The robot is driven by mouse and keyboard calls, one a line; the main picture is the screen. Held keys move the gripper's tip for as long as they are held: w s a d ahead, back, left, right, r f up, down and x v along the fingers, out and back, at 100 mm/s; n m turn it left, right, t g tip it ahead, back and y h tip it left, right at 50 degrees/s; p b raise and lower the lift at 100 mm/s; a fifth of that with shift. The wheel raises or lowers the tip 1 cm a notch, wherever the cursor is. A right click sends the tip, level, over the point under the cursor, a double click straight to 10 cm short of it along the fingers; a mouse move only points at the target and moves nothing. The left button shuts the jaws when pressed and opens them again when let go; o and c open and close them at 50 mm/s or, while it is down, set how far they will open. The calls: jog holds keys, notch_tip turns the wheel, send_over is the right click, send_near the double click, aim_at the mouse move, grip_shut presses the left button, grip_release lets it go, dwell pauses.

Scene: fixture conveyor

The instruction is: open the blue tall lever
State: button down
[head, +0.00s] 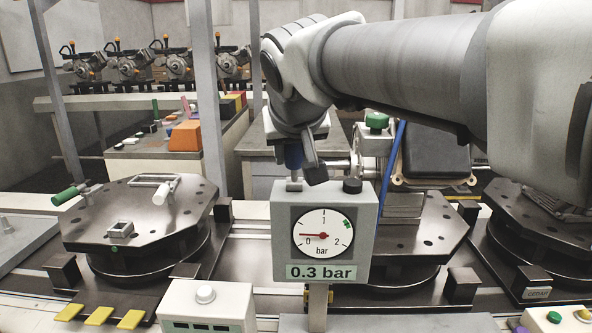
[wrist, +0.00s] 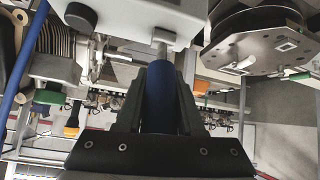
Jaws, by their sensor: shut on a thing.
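The blue lever handle (head: 293,156) shows just above the grey gauge box (head: 281,240) in the head view. A short metal stem joins it to the top of the box. In the wrist view the blue handle (wrist: 165,98) lies lengthwise between the two dark fingers, with its stem running to the pale box. My gripper (head: 302,160) is shut on the handle, and the grip also shows in the wrist view (wrist: 160,85). The fingers hide part of the handle. The dial needle points low, and the label reads 0.3 bar.
A black knob (head: 352,186) sits on the same box beside the lever. A thin blue hose (head: 393,165) and a green-capped part (head: 377,121) stand close behind. A dark turntable fixture (head: 140,222) is at the left. A white button box (head: 205,310) stands in front.

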jog(key=shift+s+t+b, duration=0.15)
jog(key=shift+t+b, duration=0.15)
jog(key=shift+b, duration=0.2)
jog(key=c, duration=0.5)
grip_release()
jog(key=shift+s+r, duration=0.1)
jog(key=shift+r, duration=0.05)
